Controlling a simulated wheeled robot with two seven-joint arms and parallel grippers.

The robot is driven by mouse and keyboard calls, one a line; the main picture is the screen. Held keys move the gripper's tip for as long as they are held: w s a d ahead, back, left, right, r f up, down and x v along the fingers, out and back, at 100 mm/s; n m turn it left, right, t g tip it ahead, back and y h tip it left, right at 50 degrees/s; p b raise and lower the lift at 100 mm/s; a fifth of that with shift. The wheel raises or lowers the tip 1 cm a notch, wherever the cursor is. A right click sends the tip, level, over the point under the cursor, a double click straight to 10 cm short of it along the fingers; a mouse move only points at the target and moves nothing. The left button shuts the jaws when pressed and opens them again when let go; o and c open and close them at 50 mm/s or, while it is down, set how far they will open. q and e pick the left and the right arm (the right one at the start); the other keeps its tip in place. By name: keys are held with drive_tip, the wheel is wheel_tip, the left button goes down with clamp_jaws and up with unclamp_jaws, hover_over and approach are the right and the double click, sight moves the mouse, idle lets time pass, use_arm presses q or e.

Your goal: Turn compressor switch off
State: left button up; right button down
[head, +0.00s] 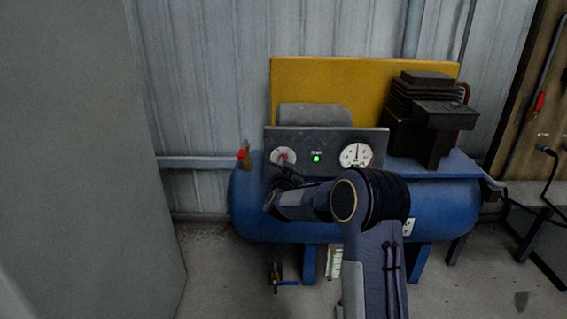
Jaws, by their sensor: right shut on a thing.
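A blue air compressor (432,205) stands against the metal wall. Its grey control panel (335,138) faces me. A round white dial with a red rotary switch (284,156) is on the panel's left side. A green lamp (316,158) in the middle is lit. A pressure gauge (356,155) is on the right. My right gripper (281,173) reaches up to the dial and is shut on the switch, as far as the small, dark view shows. The switch is partly hidden by the gripper. My left gripper is not in view.
A grey flat panel (80,150) fills the left side. A red-handled valve (243,155) sticks up at the tank's left end. A blue-handled drain valve (283,283) hangs below. Floor left of the compressor is clear.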

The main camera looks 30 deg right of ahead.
drive_tip(key=shift+w+a+r+n+p, duration=0.1)
drive_tip(key=shift+n+p, duration=1.55)
drive_tip(key=shift+n, duration=1)
drive_tip(key=shift+a+n+p, duration=0.1)
drive_tip(key=shift+n+p, duration=1.55)
drive_tip(key=shift+n, duration=1)
drive_tip(key=c, duration=1.5)
unclamp_jaws()
